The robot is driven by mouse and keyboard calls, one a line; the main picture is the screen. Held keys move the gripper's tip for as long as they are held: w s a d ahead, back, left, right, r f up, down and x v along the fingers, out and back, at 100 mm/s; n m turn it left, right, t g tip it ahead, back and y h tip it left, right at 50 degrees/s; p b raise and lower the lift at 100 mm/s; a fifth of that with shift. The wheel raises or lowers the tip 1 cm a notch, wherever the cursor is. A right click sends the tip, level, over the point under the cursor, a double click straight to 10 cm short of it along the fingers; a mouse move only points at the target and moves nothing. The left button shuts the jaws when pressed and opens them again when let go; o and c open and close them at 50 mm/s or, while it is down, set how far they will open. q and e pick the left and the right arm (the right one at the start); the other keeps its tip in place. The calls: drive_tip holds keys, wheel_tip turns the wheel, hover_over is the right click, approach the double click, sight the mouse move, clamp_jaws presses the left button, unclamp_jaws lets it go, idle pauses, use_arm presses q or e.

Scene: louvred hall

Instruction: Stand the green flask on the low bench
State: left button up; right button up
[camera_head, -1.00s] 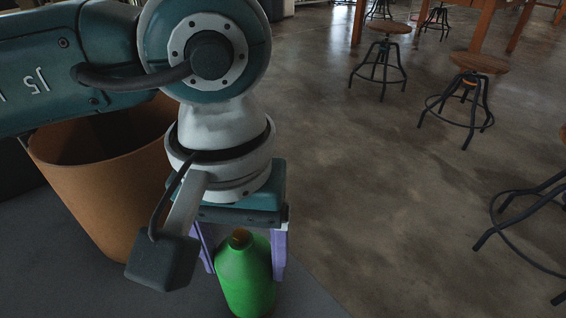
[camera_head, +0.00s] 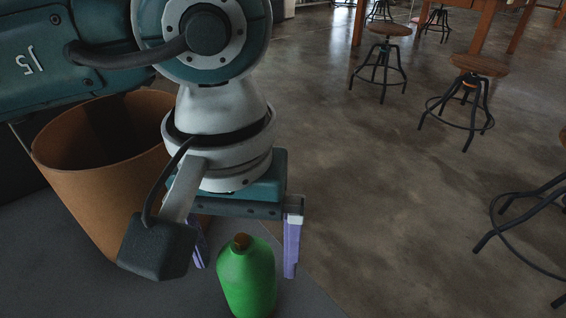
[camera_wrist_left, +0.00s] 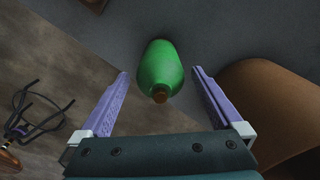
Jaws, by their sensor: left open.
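The green flask (camera_head: 247,278) has a brown top and stands upright on a dark grey flat surface (camera_head: 310,290), which appears to be the low bench. The flask also shows in the left wrist view (camera_wrist_left: 160,68). My left gripper (camera_head: 245,268) is open, its purple fingers on either side of the flask's upper part with gaps. In the left wrist view the gripper (camera_wrist_left: 160,73) has clear space on both sides of the flask. The flask's base is cut off by the head view's lower edge. My right gripper is not in view.
A large brown bin-like container (camera_head: 95,180) stands left of the flask, close behind my left gripper; it also shows in the left wrist view (camera_wrist_left: 275,100). Stools (camera_head: 383,60) and a wooden table (camera_head: 480,25) stand farther off.

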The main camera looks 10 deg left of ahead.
use_arm(q)
wheel_tip(320, 180, up, 11)
drive_tip(key=shift+f+p, duration=0.15)
drive_tip(key=shift+p, duration=0.95)
